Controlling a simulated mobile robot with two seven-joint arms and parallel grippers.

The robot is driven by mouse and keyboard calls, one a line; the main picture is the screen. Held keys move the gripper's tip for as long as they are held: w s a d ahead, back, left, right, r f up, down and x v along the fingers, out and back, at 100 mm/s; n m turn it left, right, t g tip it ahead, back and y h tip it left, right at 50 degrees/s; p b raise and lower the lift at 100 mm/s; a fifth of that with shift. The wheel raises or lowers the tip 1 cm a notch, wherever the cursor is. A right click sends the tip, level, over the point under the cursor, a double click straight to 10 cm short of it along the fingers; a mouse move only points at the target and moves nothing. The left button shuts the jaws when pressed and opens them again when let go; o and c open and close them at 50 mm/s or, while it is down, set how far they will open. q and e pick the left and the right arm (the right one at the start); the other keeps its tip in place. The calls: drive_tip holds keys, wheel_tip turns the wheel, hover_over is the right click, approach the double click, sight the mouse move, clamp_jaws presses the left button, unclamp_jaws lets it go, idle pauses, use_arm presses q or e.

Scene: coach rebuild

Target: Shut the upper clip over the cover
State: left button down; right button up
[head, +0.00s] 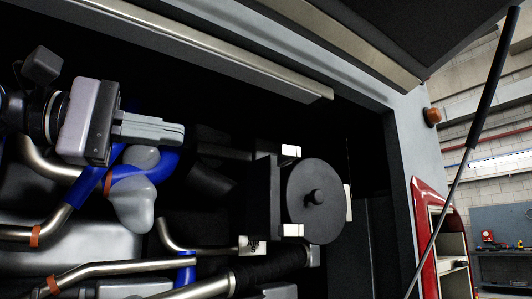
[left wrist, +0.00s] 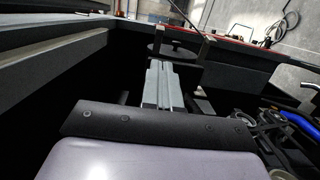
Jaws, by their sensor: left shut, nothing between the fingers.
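The cover (head: 330,212) is a round dark disc with a small central knob, right of centre in the head view. A pale block that looks like the upper clip (head: 291,151) sits at its upper left and appears clear of the disc's face. A similar lower clip (head: 291,231) overlaps the disc's lower left rim. My left gripper (head: 183,133) is shut and empty, left of the upper clip with a clear gap, fingers pointing right. In the left wrist view its fingers (left wrist: 160,72) point toward the dark disc (left wrist: 172,50). My right gripper is not in view.
Blue hoses (head: 160,162) and metal pipes (head: 110,268) crowd the bay below my left gripper. A metal-edged frame (head: 230,50) runs overhead. A dark box-like housing (head: 262,195) stands behind the cover's left side. A black strut (head: 490,80) is at far right.

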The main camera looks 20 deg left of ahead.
sight(280, 150)
use_arm(q)
drive_tip(key=shift+s, duration=0.15)
drive_tip(key=p+x, duration=0.2)
drive_tip(key=x, duration=1.2)
drive_tip(key=shift+p, duration=0.4)
